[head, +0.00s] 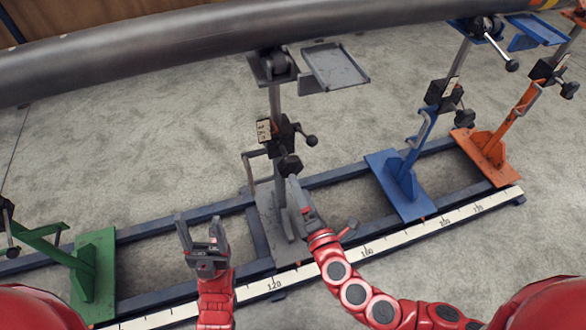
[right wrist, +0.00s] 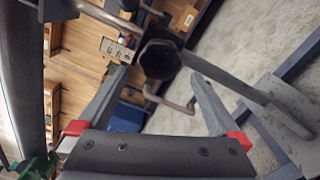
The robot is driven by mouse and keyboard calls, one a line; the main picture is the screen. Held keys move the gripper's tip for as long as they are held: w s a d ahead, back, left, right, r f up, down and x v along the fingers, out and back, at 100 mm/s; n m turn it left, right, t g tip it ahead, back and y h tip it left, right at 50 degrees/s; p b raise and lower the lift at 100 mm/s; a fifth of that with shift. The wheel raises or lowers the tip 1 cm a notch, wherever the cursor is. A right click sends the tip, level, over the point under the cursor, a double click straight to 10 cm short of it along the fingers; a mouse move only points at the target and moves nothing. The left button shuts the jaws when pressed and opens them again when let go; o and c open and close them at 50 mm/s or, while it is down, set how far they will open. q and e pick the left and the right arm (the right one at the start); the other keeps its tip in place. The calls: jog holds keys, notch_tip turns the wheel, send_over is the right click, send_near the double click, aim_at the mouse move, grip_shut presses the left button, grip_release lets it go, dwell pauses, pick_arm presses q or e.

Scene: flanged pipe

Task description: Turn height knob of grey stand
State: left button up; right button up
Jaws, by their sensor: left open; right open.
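The grey stand (head: 275,110) rises in the middle of the head view under the pipe. Its black knob (head: 290,165) sits at the front of the black clamp block. A second, smaller black knob (head: 311,140) sticks out to the right. My right gripper (head: 296,192) is just below the front knob, pointing up at it. In the right wrist view, a black knob (right wrist: 159,59) shows beyond and between the open fingers (right wrist: 155,100); contact cannot be told. My left gripper (head: 200,228) is open and empty, left of the stand's base.
A long grey pipe (head: 150,55) crosses the top. Blue (head: 405,185), orange (head: 488,155) and green (head: 94,275) stands share the blue rail frame (head: 335,176). A white ruler strip (head: 410,240) runs along its front. A grey tray (head: 335,66) juts out right of the grey stand's top.

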jog(key=v, duration=0.5)
jog(key=shift+s+d, duration=0.15)
jog(key=shift+s, duration=0.05)
jog(key=shift+c, duration=0.2)
